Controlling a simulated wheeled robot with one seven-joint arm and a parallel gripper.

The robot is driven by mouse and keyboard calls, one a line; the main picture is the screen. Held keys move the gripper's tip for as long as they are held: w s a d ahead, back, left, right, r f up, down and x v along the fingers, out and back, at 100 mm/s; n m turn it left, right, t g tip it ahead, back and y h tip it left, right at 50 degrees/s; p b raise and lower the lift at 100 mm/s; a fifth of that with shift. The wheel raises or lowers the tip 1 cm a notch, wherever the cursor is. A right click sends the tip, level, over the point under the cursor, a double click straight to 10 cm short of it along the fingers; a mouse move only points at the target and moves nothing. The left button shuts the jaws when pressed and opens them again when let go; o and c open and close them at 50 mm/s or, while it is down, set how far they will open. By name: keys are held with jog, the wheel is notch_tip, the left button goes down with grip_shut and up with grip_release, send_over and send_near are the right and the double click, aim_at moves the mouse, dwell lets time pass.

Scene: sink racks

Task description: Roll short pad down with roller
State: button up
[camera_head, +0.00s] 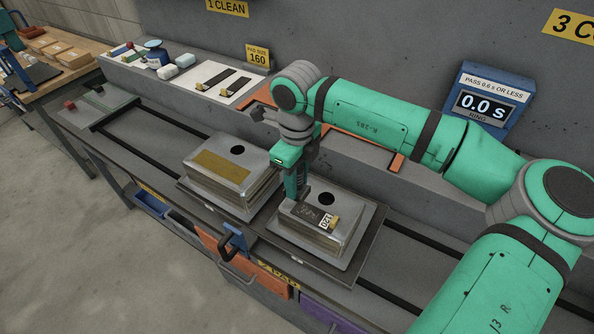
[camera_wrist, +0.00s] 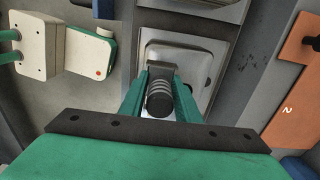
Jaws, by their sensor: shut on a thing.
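My gripper (camera_head: 297,192) points down at the left side of the right inverted sink. In the wrist view its two green fingers (camera_wrist: 160,98) are shut on a dark roller (camera_wrist: 159,101) with grey rings. The roller is mostly hidden in the head view. A short dark pad (camera_head: 306,213) lies on top of the right sink (camera_head: 340,232), beside its round drain hole, with a tag that seems to read 120. The gripper is close to the pad; I cannot tell whether the roller touches it. The left sink (camera_head: 250,194) bears a tan pad (camera_head: 220,166).
Behind are a white board (camera_head: 214,84) with dark strips, a 160 pad-size sign (camera_head: 257,55) and a ring timer (camera_head: 487,97) reading 0.0 s. A blue-handled clamp (camera_head: 235,240) stands at the front edge. My arm covers the right.

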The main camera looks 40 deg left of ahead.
aim_at(303, 198)
notch_tip(303, 198, down, 4)
jog(key=shift+f, duration=0.1)
jog(key=shift+d+f, duration=0.2)
jog(key=shift+d, duration=0.05)
jog(key=shift+c, duration=0.4)
jog(key=shift+w+d+f, duration=0.1)
jog(key=shift+w+d, duration=0.15)
jog(key=shift+d, duration=0.8)
jog(key=shift+w+d, duration=0.2)
jog(key=shift+d, duration=0.85)
jog(key=shift+w+d+f, duration=0.1)
jog(key=shift+w+d, duration=0.15)
jog(key=shift+d, duration=0.8)
jog(key=shift+w+r, duration=0.1)
jog(key=shift+r, duration=0.05)
jog(key=shift+s+a, duration=0.2)
jog(key=shift+a, duration=0.65)
jog(key=shift+s+a, duration=0.2)
jog(key=shift+a, duration=0.6)
jog(key=shift+s+a, duration=0.2)
jog(key=shift+a, duration=0.65)
jog(key=shift+s+a, duration=0.25)
jog(key=shift+a, duration=0.75)
notch_tip(303, 198, up, 3)
jog(key=shift+w+r, duration=0.1)
jog(key=shift+w, duration=0.05)
jog(key=shift+d+r, duration=0.15)
jog(key=shift+r, duration=2.25)
